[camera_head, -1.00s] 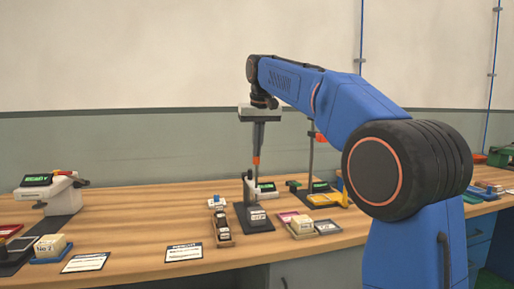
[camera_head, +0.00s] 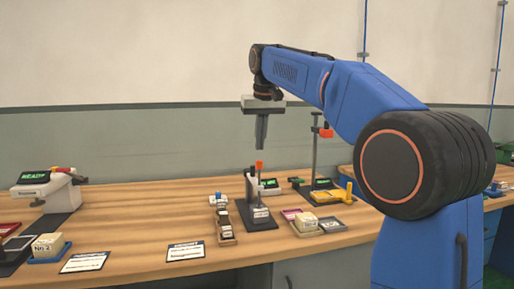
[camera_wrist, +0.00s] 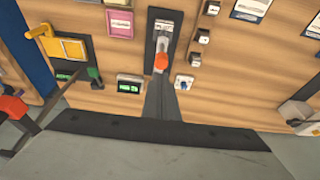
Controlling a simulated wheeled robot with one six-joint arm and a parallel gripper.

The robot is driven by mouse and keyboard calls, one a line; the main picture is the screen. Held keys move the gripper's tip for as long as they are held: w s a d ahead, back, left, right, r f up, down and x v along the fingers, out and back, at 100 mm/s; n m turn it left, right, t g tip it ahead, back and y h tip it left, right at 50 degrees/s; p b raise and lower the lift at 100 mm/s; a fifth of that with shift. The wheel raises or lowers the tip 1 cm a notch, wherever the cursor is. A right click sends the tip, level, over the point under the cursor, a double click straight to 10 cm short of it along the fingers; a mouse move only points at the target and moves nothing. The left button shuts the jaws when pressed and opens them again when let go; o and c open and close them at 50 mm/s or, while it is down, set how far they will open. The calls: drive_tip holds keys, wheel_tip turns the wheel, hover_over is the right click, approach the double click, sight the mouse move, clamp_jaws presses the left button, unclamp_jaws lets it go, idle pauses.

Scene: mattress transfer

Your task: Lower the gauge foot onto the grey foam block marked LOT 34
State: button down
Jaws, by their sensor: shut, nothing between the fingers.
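The gauge stand (camera_head: 250,190) is a dark upright with an orange-tipped lever (camera_head: 259,166) on a dark base, at the middle of the bench. A small pale block (camera_head: 261,214) with a white label sits at the front of that base; the label is too small to read. In the wrist view the orange tip (camera_wrist: 161,62) hides part of the stand, and the labelled block (camera_wrist: 163,25) shows beyond it. Whether the foot touches the block is not clear. My gripper (camera_head: 261,147) is shut and empty, pointing down just above the orange tip, with a small gap.
A tall post with a red clamp (camera_head: 325,132) rises behind to the right.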

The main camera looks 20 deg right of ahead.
drive_tip(key=v, duration=1)
drive_tip(key=shift+r, duration=0.2)
drive_tip(key=s+d+f, duration=0.3)
drive_tip(key=s+f, duration=1.5)
drive_tip(key=f, duration=0.4)
drive_tip(key=s+d+f+t, duration=0.1)
drive_tip(key=s+d+f, duration=0.2)
drive_tip(key=s+f, duration=1.6)
wheel_tip(320, 180, down, 3)
drive_tip(key=shift+f, duration=0.1)
drive_tip(key=shift+s+d, duration=0.1)
drive_tip(key=shift+s, duration=0.05)
